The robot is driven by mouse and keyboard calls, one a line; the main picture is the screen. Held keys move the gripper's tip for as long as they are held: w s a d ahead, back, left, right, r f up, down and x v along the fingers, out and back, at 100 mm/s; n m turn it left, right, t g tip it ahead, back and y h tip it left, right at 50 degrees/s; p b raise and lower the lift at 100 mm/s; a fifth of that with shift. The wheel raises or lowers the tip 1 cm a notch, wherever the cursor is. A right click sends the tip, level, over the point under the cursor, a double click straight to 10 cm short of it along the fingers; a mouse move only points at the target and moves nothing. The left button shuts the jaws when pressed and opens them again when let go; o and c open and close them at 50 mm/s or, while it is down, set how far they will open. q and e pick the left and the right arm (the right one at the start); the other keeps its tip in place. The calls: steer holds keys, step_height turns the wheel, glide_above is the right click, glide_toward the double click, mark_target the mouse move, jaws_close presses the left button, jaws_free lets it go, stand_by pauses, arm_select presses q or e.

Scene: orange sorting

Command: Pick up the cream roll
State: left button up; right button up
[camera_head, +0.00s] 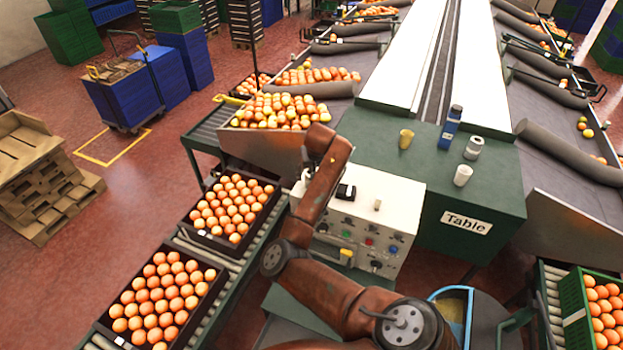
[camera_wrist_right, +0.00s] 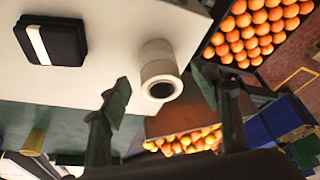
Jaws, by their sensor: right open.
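The cream roll (camera_wrist_right: 160,68) is a short hollow cylinder on the white panel top (camera_wrist_right: 105,30), with its dark opening facing the camera in the right wrist view. My right gripper (camera_wrist_right: 163,88) is open, one finger to each side of the roll, and its jaws are empty. Whether the fingers are level with the roll I cannot tell. In the head view my right gripper (camera_head: 309,160) is over the left edge of the control panel (camera_head: 390,190), and I cannot make out the roll clearly there. My left gripper is not in view.
A black box (camera_wrist_right: 50,40) with a white stripe stands beside the roll. A small cream piece (camera_head: 377,204) sits farther right on the panel. A yellow cup (camera_head: 406,138), a blue bottle (camera_head: 450,128) and white containers (camera_head: 462,175) stand on the green table. Orange crates (camera_head: 210,266) line the left conveyor.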

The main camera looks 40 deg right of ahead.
steer(key=shift+p+x, duration=0.65)
steer(key=shift+x, duration=2)
steer(key=c, duration=1.2)
steer(key=shift+c, duration=0.2)
